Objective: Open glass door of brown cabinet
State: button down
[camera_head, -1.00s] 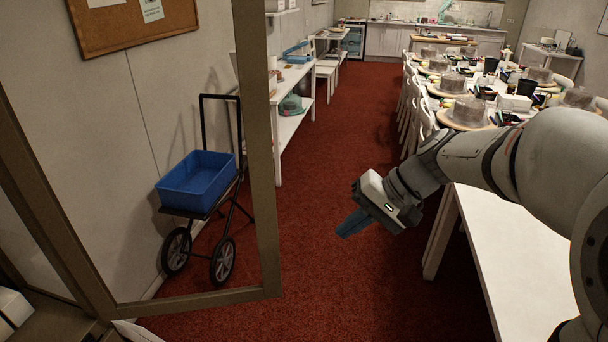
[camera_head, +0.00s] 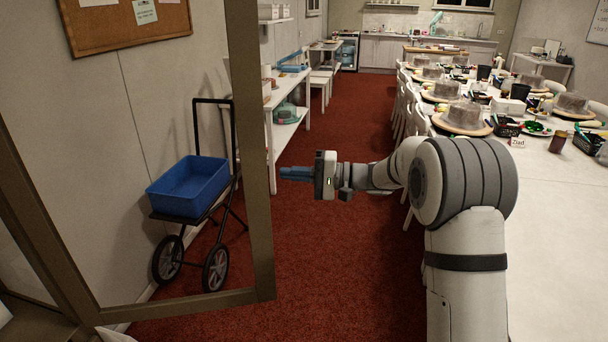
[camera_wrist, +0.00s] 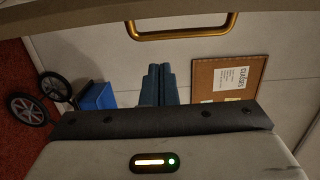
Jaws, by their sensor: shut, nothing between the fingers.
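The glass door's brown frame (camera_head: 247,150) stands at the left in the head view, swung out into the room, with the scene visible through its clear pane. Its handle is not visible there. In the wrist view a brass handle (camera_wrist: 180,32) shows at the top, on a brown frame bar (camera_wrist: 85,14). My gripper (camera_head: 283,174) is shut and empty. Its blue fingers point left toward the door's upright edge in the head view, apart from it. In the wrist view the fingertips (camera_wrist: 160,70) lie below the handle, not touching it.
A black cart (camera_head: 216,262) with a blue bin (camera_head: 190,185) stands by the wall, seen through the pane. A long white table (camera_head: 560,195) with cakes and dishes is at the right. Red carpet (camera_head: 340,255) between them is clear.

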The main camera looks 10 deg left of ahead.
jog(key=shift+s+a+p, duration=0.6)
jog(key=shift+s+a, duration=1.1)
jog(key=shift+s, duration=0.2)
jog(key=shift+s, duration=0.1)
